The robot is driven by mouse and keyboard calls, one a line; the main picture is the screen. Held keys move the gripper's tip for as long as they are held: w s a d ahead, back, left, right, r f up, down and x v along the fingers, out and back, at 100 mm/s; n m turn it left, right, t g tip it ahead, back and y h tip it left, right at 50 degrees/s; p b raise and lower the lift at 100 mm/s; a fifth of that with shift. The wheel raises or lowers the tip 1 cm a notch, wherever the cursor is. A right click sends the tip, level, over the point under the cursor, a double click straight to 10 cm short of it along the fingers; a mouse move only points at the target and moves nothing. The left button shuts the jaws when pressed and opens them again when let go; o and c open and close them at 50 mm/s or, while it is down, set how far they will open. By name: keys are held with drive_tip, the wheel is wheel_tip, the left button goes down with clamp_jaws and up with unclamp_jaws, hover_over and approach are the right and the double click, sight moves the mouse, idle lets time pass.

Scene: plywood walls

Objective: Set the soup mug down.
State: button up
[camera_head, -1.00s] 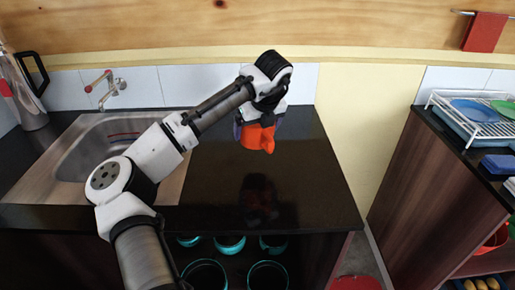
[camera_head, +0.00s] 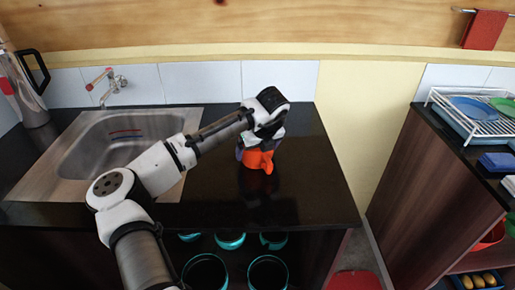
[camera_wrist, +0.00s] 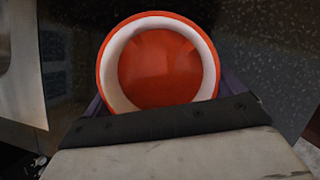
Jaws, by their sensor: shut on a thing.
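The orange soup mug (camera_head: 257,160) is at my gripper (camera_head: 259,150) over the black countertop (camera_head: 310,180), to the right of the sink. My gripper is shut on it, with a purple finger showing at the mug's left side. In the wrist view the mug (camera_wrist: 160,66) is seen from above, with a white inner rim and an orange inside that looks empty. The mug looks upright and very low over the counter. I cannot tell whether its base touches the surface.
A steel sink (camera_head: 60,180) with a tap (camera_head: 112,90) lies to the left. A kettle-like jug (camera_head: 25,90) stands at the far left. A dish rack (camera_head: 480,120) is on a separate counter at right. The countertop around the mug is clear.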

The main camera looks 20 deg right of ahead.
drive_tip(key=o, duration=1.1)
drive_tip(key=b+v, duration=0.2)
drive_tip(key=v, duration=1)
drive_tip(key=shift+r, duration=0.1)
